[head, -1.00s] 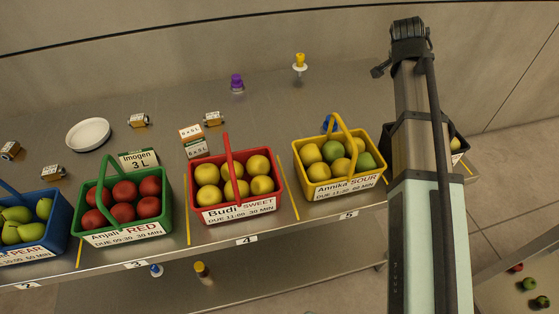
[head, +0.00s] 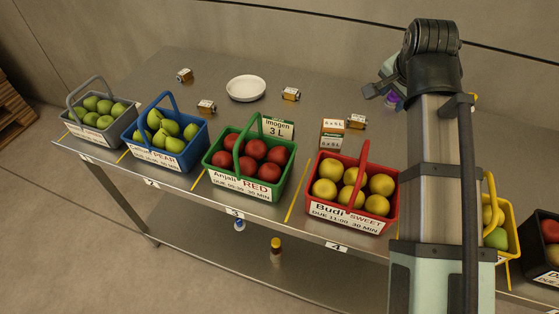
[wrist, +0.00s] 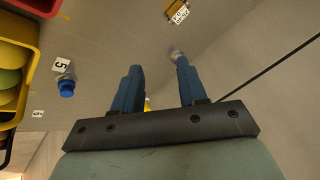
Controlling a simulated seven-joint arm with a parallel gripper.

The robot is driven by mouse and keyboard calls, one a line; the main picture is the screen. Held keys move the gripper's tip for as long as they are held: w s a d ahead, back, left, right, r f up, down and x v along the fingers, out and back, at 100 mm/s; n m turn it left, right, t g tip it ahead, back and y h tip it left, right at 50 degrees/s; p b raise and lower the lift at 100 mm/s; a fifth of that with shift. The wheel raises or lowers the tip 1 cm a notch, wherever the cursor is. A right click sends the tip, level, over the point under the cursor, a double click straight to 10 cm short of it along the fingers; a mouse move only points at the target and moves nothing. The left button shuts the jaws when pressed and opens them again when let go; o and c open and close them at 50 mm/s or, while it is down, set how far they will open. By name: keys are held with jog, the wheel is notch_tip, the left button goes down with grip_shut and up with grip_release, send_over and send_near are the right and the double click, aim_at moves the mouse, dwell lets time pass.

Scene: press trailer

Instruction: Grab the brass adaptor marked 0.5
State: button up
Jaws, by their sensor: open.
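Several small brass adaptors with white labels lie on the steel table in the head view: one at the back left (head: 184,75), one nearer the blue basket (head: 206,106), one right of the white dish (head: 291,94) and one behind the red basket (head: 356,121). Their markings are too small to read there, so I cannot tell which is 0.5. A labelled brass adaptor (wrist: 178,12) shows at the top of the wrist view, its marking unclear. My gripper (wrist: 157,68) is open and empty, pointing at the table; in the head view the arm partly hides it.
Fruit baskets line the front edge: grey (head: 82,128), blue (head: 140,148), green (head: 222,181), red (head: 330,217) and yellow (head: 508,240), with raised handles. A white dish (head: 246,89) and small sign cards (head: 332,126) stand behind them. A purple-topped item (head: 392,102) is near my gripper.

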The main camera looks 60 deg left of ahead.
jog(key=s+a+r+n+g+y, duration=0.1)
jog(key=s+a+n, duration=0.1)
jog(key=s, duration=0.6)
jog(key=s+a+r+n+g, duration=0.1)
jog(key=s+a, duration=0.1)
jog(key=s, duration=0.7)
jog(key=n+g, duration=0.3)
send_near(248, 128)
jog(key=shift+x, duration=5.95)
jog(key=shift+a+f, duration=0.2)
jog(key=shift+f, duration=0.05)
jog(key=shift+f, duration=0.25)
grip_shut()
jog(key=shift+d, duration=0.1)
